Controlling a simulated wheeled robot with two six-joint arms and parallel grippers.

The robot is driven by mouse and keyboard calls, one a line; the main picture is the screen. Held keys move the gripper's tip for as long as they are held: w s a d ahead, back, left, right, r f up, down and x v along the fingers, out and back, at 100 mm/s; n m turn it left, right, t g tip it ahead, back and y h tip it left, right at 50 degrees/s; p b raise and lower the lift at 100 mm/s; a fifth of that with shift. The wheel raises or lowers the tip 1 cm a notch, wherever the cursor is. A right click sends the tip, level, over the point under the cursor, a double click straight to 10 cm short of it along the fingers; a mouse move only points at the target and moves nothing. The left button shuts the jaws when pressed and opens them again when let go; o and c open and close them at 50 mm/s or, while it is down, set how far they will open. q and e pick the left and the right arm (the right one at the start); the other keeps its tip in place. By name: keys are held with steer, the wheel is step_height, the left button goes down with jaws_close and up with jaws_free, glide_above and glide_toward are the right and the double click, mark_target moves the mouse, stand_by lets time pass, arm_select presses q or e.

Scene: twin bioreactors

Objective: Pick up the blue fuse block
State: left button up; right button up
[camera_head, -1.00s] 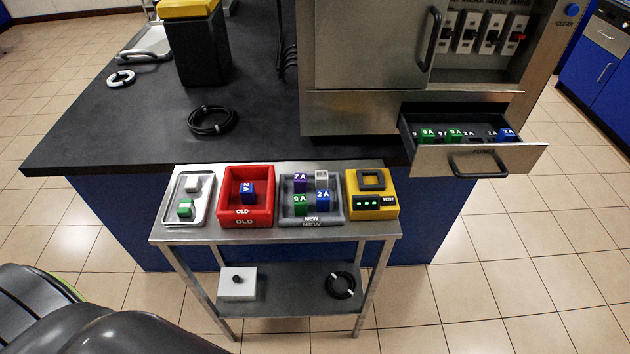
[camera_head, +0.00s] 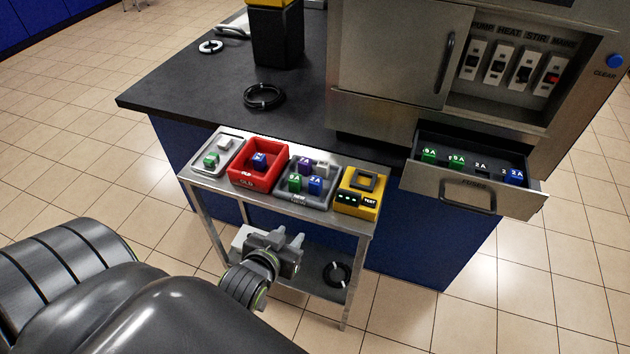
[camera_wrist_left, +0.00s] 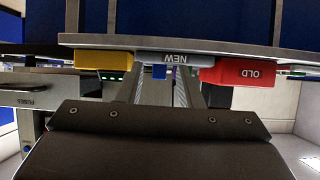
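Three blue fuse blocks show in the head view: one marked 2A in the grey NEW tray (camera_head: 315,185), one in the red OLD bin (camera_head: 259,161), and one at the right of the open drawer (camera_head: 515,177). My left gripper (camera_head: 288,238) is in front of the cart, below the level of its top, with its fingers apart and empty. In the upside-down left wrist view, a blue block (camera_wrist_left: 159,72) shows at the NEW tray (camera_wrist_left: 175,58), between the two spread fingers (camera_wrist_left: 158,92). My right gripper is not in view.
The cart top also holds a metal tray (camera_head: 232,143) with green and white blocks, and a yellow tester (camera_head: 350,204). Green and purple blocks share the NEW tray. The fuse drawer (camera_head: 468,195) stands open to the right. A black coil (camera_head: 337,273) lies on the cart's lower shelf.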

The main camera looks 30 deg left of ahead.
arm_select(q)
step_height(320, 180, up, 7)
steer(key=t, duration=0.1)
steer(key=p, duration=0.3)
glide_toward(315, 181)
steer(key=x, duration=0.2)
steer(key=shift+w+f, duration=0.25)
steer(key=shift+w, duration=0.1)
steer(key=shift+p+x, duration=0.4)
steer(key=shift+x, duration=2.25)
steer(key=shift+r, duration=0.1)
steer(key=c, duration=0.6)
